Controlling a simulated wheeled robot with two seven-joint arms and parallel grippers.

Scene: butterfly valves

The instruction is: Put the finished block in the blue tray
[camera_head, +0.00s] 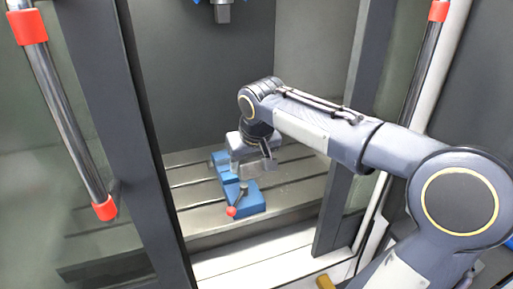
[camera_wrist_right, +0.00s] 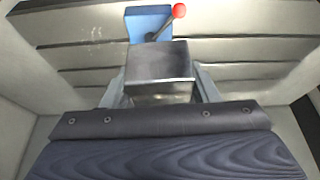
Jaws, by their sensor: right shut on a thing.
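The block is a plain grey metal piece (camera_wrist_right: 158,62), held between the fingers of my right gripper (camera_wrist_right: 160,90) in the right wrist view. In the head view my right gripper (camera_head: 256,158) is inside the machine, over a blue vise (camera_head: 249,204), and largely hides the block. The vise has a lever with a red ball (camera_head: 231,211); the ball also shows in the wrist view (camera_wrist_right: 179,10). I cannot tell whether the block still touches the vise jaws. No blue tray is clearly in view. My left gripper is out of view.
The vise stands on a slotted metal bed (camera_head: 290,195). A dark door frame (camera_head: 140,150) with a red-ended handle (camera_head: 68,120) stands at the left. Another handle (camera_head: 420,75) is at the right. A dark spindle (camera_head: 222,13) hangs above. The doorway between is open.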

